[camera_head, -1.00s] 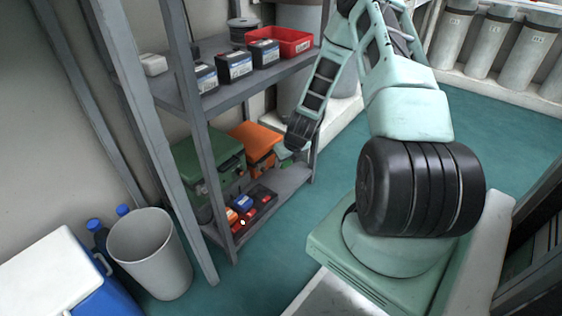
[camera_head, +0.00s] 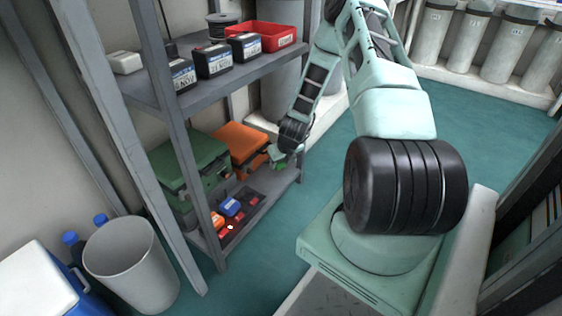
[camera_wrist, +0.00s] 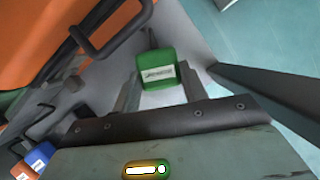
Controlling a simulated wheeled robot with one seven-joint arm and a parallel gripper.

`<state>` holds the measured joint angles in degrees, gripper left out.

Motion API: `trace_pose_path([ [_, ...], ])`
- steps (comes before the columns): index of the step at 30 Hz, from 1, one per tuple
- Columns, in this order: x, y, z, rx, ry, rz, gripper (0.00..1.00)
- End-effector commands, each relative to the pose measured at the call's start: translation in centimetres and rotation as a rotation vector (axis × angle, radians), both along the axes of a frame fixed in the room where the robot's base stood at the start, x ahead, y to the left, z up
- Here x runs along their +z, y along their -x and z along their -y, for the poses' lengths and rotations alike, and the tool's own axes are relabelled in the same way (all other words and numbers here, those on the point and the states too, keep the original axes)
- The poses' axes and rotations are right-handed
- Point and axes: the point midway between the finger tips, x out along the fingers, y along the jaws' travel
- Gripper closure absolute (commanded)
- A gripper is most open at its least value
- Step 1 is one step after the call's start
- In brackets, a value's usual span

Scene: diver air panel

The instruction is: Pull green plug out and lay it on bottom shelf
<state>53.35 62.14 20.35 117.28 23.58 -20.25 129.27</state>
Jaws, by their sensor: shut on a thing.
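The green plug (camera_wrist: 157,70), a small block with a white label, is held between my gripper's two fingers (camera_wrist: 157,92) in the wrist view. A dark stub shows at its far end. In the head view my gripper (camera_head: 279,155) is at the right end of the shelf unit, right of the orange box, and a bit of the green plug (camera_head: 281,165) shows below it. The plug is over or close to the grey bottom shelf (camera_head: 284,184). I cannot tell whether it touches the shelf.
A black tray (camera_head: 258,194) on the bottom shelf holds blue, orange, red and white pieces. A green box (camera_head: 195,160) and an orange box (camera_head: 238,146) stand behind it. A shelf post (camera_wrist: 265,95) is right of my gripper. A grey bin (camera_head: 130,262) stands at left.

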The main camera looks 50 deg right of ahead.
Motion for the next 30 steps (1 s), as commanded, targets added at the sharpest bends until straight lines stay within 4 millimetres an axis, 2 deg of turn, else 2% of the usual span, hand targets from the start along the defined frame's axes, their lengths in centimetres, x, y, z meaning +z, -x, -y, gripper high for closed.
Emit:
trace_pose_path([
  [30, -0.84, -0.11, 0.03, 0.001, -0.002, 0.000, 0.84],
])
